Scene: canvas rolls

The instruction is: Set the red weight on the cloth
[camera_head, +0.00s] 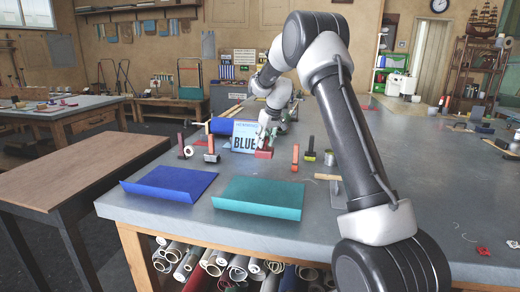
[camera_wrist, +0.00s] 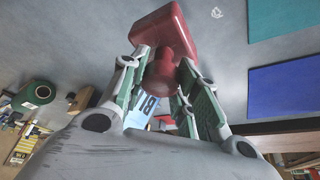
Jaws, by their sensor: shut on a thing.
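The red weight (camera_head: 264,153) is a block with a round knob; it also shows large in the wrist view (camera_wrist: 150,38). My gripper (camera_head: 268,137) has its fingers closed around the knob, seen in the wrist view (camera_wrist: 163,72). The weight is behind the teal cloth; whether it touches the table is hard to tell. Two cloths lie on the table: a blue cloth (camera_head: 170,183) at left and a teal cloth (camera_head: 259,198) right of it. Both appear in the wrist view, blue (camera_wrist: 285,88) and teal (camera_wrist: 283,18), clear of the weight.
A card reading BLUE (camera_head: 243,143) stands behind the weight, before a blue roll (camera_head: 222,126). Small upright tools stand left (camera_head: 183,147) and right (camera_head: 295,158), near a metal can (camera_head: 329,157). A flat-bladed tool (camera_head: 336,187) lies right of the teal cloth. Rolls fill the shelf below.

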